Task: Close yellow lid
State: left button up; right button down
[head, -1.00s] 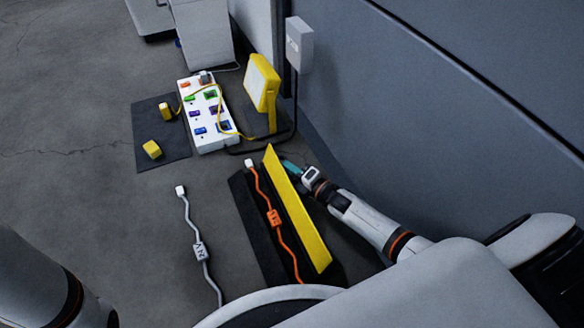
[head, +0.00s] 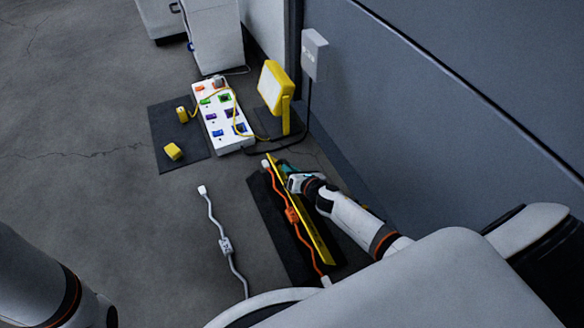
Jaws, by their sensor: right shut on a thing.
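The yellow lid (head: 310,226) is a long narrow panel standing on edge over the dark tray (head: 268,215) on the floor, seen nearly edge-on. An orange cable (head: 283,195) with an orange block lies along the tray, just left of the lid. My right gripper (head: 287,171) is at the lid's far end, on its right side. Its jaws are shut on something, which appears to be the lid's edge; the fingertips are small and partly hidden. My left gripper is out of view; only part of my left arm shows at the lower left.
A white power strip (head: 236,141) with coloured sockets, a yellow work lamp (head: 287,115) and a dark mat (head: 161,125) with yellow blocks lie beyond. A grey cable (head: 213,220) lies left of the tray. A wall bounds the right. Floor on the left is clear.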

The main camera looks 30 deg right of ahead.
jog(key=a+n+h, duration=0.2)
jog(key=a+n, duration=0.1)
jog(key=shift+w+f, duration=0.1)
jog(key=shift+f, duration=0.2)
jog(key=shift+a+f+n+h+p, duration=0.4)
jog(key=shift+a+n+h, duration=0.35)
jog(key=shift+n, duration=0.25)
jog(key=shift+a+f+n+h, duration=0.6)
jog(key=shift+f+n+h, duration=0.2)
jog(key=shift+n, duration=0.2)
jog(key=shift+a+f+n+h+b, duration=0.3)
jog(key=shift+f+n+h, duration=0.1)
jog(key=shift+n+h, duration=0.1)
jog(key=shift+d, duration=0.1)
jog(key=c, duration=1.5)
grip_release()
jog(key=shift+o, duration=0.2)
